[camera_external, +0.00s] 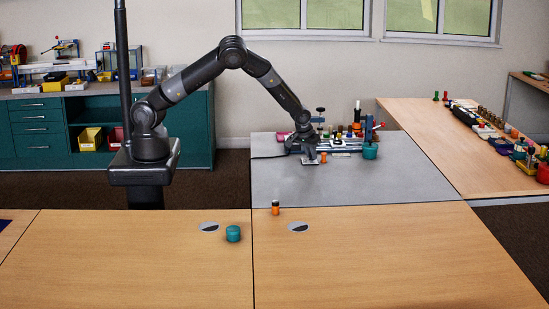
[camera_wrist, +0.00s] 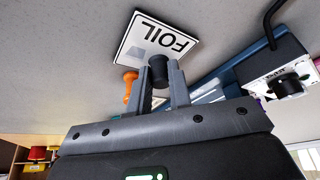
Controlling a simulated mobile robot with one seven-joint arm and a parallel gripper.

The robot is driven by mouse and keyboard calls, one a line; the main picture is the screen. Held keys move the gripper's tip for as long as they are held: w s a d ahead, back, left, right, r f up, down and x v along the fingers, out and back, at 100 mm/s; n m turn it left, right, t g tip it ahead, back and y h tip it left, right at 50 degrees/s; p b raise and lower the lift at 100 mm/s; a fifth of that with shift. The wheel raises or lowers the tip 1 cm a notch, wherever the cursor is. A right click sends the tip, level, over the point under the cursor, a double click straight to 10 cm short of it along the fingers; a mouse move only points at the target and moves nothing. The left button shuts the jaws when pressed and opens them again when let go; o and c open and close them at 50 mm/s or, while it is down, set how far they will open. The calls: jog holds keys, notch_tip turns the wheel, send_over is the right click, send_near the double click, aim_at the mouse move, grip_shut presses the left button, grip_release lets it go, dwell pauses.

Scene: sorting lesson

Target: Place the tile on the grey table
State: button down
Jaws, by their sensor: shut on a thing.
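The tile (camera_wrist: 158,40) is a white square plate with a black border and the word FOIL, with a black knob (camera_wrist: 159,72) on it. My gripper (camera_wrist: 160,66) is shut on the knob. In the external view, my gripper (camera_external: 306,150) is low over the grey table (camera_external: 290,185), and the tile (camera_external: 309,161) shows as a small pale plate below it. The tile is over the grey top, at or close to its surface; I cannot tell whether it touches.
A small orange peg (camera_external: 323,157) stands close beside the tile on the right. A blue-framed rack (camera_external: 340,143) with tools and a teal pot (camera_external: 370,151) stand behind. An orange-and-black canister (camera_external: 275,208) stands on the wooden table.

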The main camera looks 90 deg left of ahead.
jog(key=c, duration=1.3)
grip_release()
jog(key=s+d+r+m+h, duration=0.15)
jog(key=s+r, duration=0.25)
jog(key=r, duration=0.4)
jog(key=s+d+r, duration=0.3)
jog(key=s+r, duration=0.1)
jog(key=r, duration=0.3)
jog(key=s+d+r+h, duration=0.1)
jog(key=s+d+r, duration=0.1)
jog(key=s+r, duration=0.45)
jog(key=s+d+r+m, duration=0.1)
jog(key=s+r, duration=0.3)
jog(key=s, duration=0.5)
jog(key=s+d+r+m+t, duration=0.1)
jog(key=s+r+m, duration=0.3)
jog(key=s, duration=0.5)
jog(key=s+d+r+m+t+h, duration=0.1)
jog(key=s+d+r+m, duration=0.1)
jog(key=s+r, duration=0.3)
jog(key=shift+s+d+r+m, duration=0.15)
jog(key=shift+s+d, duration=0.05)
jog(key=shift+s, duration=0.8)
jog(key=shift+s+d+r+m, duration=0.1)
jog(key=shift+s+d, duration=0.05)
jog(key=shift+s, duration=0.85)
